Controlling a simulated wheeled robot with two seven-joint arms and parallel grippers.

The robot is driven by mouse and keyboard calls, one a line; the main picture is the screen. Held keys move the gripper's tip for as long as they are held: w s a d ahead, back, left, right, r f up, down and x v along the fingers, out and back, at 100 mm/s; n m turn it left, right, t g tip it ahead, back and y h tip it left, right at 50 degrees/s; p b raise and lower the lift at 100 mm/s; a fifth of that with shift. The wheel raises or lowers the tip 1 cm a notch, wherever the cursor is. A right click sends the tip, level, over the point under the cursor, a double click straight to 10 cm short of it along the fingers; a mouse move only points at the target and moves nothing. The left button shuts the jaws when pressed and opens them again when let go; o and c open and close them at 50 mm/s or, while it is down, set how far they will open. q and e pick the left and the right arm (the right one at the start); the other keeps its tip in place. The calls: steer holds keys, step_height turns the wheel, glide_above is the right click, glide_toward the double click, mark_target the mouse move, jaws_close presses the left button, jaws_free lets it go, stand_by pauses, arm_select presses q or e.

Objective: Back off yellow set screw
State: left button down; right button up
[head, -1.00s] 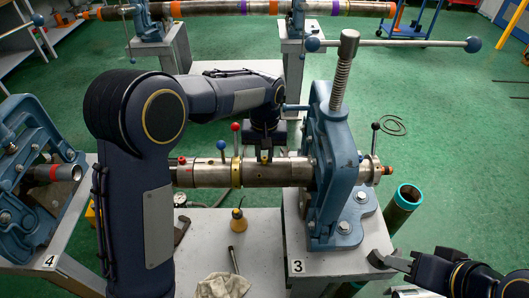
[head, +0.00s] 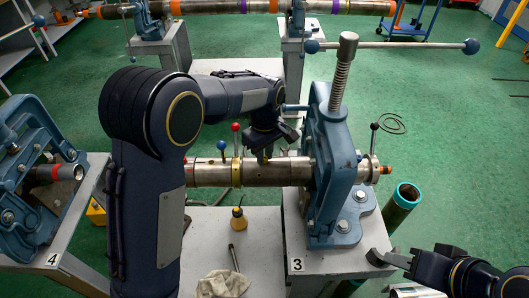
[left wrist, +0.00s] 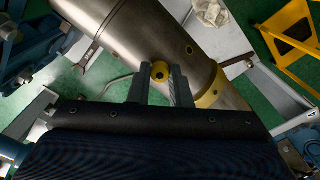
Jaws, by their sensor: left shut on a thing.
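The yellow set screw (left wrist: 160,71) is a small round yellow head with a dark centre. It sits on the side of a metal pipe (head: 278,172) held in the blue vise (head: 335,170) on stand 3. My left gripper (left wrist: 160,85) is shut on the set screw, one grey finger on each side of it. In the head view the left gripper (head: 267,150) comes down from behind the pipe, and its fingers largely hide the screw. My right gripper (head: 383,258) is low at the right, apart from the vise; its finger gap is unclear.
Levers with a red knob (head: 235,127) and a blue knob (head: 222,145) rise from the pipe left of my left gripper. A black-knobbed lever (head: 374,126) stands right of the vise. An oil can (head: 238,219) and a rag (head: 222,284) lie in front.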

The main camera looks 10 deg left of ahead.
arm_select(q)
steer(key=shift+s+f, duration=0.2)
steer(key=shift+f, duration=0.05)
stand_by(0.3)
steer(key=c, duration=1.3)
jaws_free()
steer(key=shift+w+r, duration=0.1)
steer(key=shift+r, duration=0.15)
steer(key=shift+w+r, duration=0.1)
steer(key=shift+r, duration=0.25)
step_height(320, 180, up, 7)
steer(key=shift+f, duration=0.1)
